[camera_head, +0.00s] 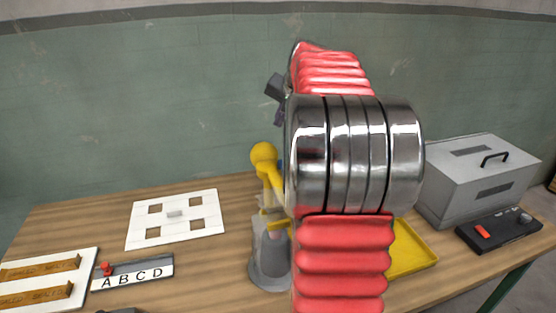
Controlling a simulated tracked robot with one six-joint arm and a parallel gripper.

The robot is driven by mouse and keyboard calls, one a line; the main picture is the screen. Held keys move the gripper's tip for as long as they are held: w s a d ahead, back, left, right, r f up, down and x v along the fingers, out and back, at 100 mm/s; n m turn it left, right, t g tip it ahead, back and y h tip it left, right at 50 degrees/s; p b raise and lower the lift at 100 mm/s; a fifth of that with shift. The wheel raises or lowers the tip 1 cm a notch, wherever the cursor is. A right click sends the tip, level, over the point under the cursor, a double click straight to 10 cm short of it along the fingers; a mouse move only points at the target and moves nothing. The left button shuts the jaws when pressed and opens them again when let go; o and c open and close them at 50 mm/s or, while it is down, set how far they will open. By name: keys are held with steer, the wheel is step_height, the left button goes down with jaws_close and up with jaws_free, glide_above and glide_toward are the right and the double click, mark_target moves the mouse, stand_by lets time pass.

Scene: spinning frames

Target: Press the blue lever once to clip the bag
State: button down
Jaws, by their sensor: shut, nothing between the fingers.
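My arm, with red ribbed sleeves and a shiny metal joint, fills the middle of the camera_head view. No bag can be made out. Whatever lies directly behind the arm is hidden.
A white board with square holes (140,232) lies left. A strip lettered A B C D (132,284) and a white board with brown bars (83,285) are front left. A yellow tray (412,252), grey box (470,195) and black control panel (505,236) are right.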

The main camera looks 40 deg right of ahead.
steer(key=shift+f, duration=0.1)
steer(key=shift+s+a+f, duration=0.15)
steer(key=shift+s+f, duration=0.1)
steer(key=shift+f, duration=1.15)
steer(key=shift+s+a+f, duration=0.1)
steer(key=shift+s+f, duration=0.1)
steer(key=shift+f, duration=1.25)
steer(key=shift+s+a+f, duration=0.15)
steer(key=shift+s+f, duration=0.1)
steer(key=shift+f, duration=1.15)
steer(key=shift+f, duration=0.35)
steer(key=shift+f, duration=0.2)
